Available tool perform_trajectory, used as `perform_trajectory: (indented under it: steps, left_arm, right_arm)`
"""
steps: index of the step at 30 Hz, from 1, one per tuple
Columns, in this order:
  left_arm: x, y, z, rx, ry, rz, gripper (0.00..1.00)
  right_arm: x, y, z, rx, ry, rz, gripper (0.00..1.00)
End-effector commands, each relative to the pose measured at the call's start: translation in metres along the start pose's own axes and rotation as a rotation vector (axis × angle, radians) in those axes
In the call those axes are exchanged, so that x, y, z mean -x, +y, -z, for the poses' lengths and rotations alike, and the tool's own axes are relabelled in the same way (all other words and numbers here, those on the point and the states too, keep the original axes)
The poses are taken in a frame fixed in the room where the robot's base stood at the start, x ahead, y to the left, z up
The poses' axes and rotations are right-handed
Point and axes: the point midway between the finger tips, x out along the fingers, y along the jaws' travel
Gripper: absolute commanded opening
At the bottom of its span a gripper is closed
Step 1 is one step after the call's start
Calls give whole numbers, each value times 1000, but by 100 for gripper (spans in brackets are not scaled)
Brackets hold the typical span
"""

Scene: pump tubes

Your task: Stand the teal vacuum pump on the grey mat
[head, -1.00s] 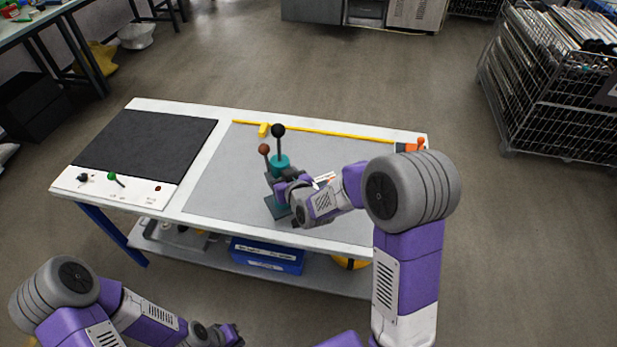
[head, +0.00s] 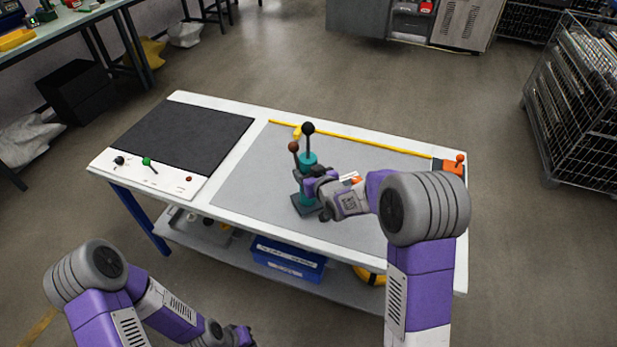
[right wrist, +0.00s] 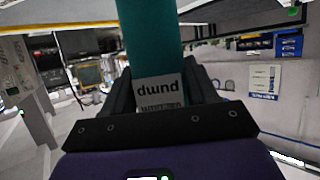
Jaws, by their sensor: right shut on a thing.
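I cannot tell whether the base touches the mat. My right gripper (head: 314,186) is shut on the pump's body from the right.
A yellow bar (head: 360,141) runs along the back. An orange-knobbed device (head: 455,166) stands at the back right. A blue bin (head: 287,258) is on the lower shelf.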

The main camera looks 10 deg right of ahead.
Motion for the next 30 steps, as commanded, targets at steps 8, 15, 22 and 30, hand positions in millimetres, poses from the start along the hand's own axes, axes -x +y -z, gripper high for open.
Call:
perform_trajectory:
  steps: [8, 15, 22, 30]
  left_arm:
    - [-4, -1, 0, 0, 0, 0, 0]
    - [-7, -2, 0, 0, 0, 0, 0]
    - [-6, -2, 0, 0, 0, 0, 0]
    - [-2, -1, 0, 0, 0, 0, 0]
  right_arm:
    - [-5, 0, -10, 0, 5, 0, 0]
    - [-6, 0, -14, 0, 0, 0, 64]
    - [-6, 0, -14, 0, 1, 0, 83]
    - [-4, 0, -10, 0, 1, 0, 83]
